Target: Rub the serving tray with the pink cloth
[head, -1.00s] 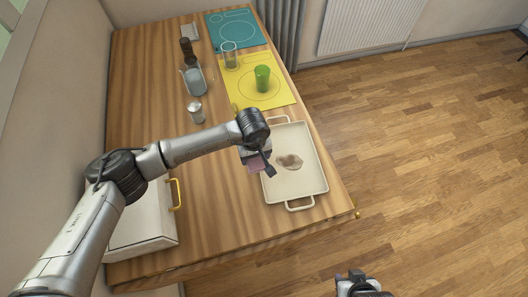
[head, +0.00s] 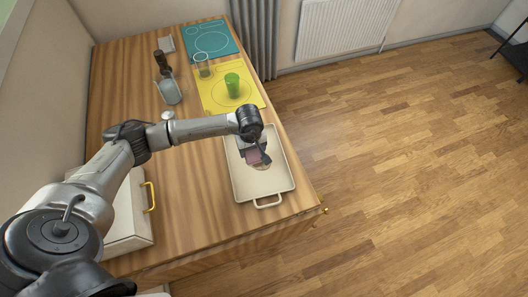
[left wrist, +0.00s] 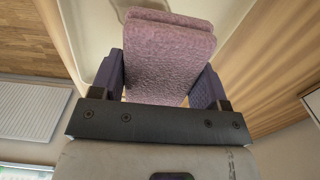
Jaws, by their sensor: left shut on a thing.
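The serving tray (head: 280,185) is a cream rectangular tray with a handle at its near end, lying on the wooden table. A brown stain (head: 262,166) on its floor is partly covered. My left gripper (head: 255,153) is over the tray, shut on the folded pink cloth (head: 254,157). In the left wrist view the cloth (left wrist: 168,55) sits between the two fingers, with the pale tray behind it. I cannot tell whether the cloth touches the tray. My right gripper is not in view.
A white box (head: 127,225) with a yellow handle stands at the near left of the wooden table (head: 190,200). A green cup (head: 232,85) and a clear glass (head: 203,67) stand on the yellow mat (head: 212,97). A bottle (head: 168,90) stands left of them.

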